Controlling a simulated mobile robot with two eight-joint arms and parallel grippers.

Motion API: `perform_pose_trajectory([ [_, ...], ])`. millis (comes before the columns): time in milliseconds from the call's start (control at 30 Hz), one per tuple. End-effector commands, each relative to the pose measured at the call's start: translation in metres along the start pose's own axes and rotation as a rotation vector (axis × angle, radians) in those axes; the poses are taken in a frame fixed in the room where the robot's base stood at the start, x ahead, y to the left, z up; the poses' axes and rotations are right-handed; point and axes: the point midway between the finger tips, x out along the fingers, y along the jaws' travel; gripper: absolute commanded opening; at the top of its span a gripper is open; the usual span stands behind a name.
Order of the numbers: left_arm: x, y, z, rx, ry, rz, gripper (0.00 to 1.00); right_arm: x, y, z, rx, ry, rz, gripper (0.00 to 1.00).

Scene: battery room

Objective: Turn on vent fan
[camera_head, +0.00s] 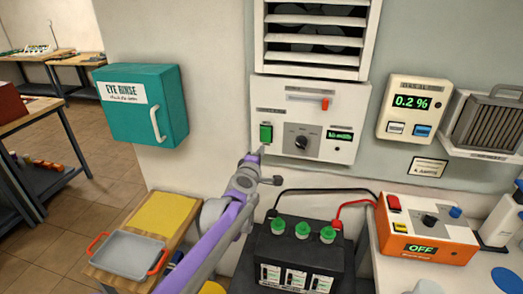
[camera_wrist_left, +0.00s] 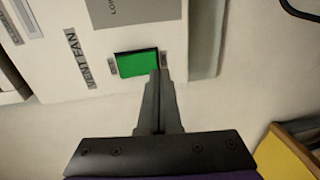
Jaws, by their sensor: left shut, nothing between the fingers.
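The vent fan control panel (camera_head: 340,110) is a white box on the wall below the louvred vent (camera_head: 315,38). Its green rocker switch (camera_head: 266,134) is at the left side, and its small display is lit green. In the left wrist view the green switch (camera_wrist_left: 138,63) sits beside the label "VENT FAN" (camera_wrist_left: 80,58). My left gripper (camera_head: 261,151) is shut and empty, with its fingertips at the lower edge of the switch. The left wrist view shows the fingertips (camera_wrist_left: 160,75) overlapping the switch's edge; I cannot tell whether they touch. My right gripper is not in view.
A teal eye rinse box (camera_head: 170,105) hangs on the wall at left. A black battery (camera_head: 330,262) with green caps stands below, cabled to an orange charger (camera_head: 425,238) reading OFF. A gas display (camera_head: 412,105) reads 0.2%. A grey tray (camera_head: 125,250) lies lower left.

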Motion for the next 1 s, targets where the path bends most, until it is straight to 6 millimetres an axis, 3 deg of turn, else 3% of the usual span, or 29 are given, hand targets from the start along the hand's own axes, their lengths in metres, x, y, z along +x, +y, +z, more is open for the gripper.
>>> perform_pose_trajectory([
  [200,-0.053,-0.013,0.000,0.001,0.000,0.000,0.00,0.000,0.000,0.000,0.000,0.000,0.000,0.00],
  [400,-0.085,-0.021,0.000,-0.001,0.000,0.000,0.00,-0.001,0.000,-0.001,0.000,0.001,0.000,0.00],
  [600,-0.097,-0.024,0.000,0.000,0.000,0.000,0.00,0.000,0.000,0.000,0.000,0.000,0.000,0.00],
  [1000,-0.097,-0.024,0.000,0.000,0.000,0.000,0.00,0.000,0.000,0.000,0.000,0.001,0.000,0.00],
])
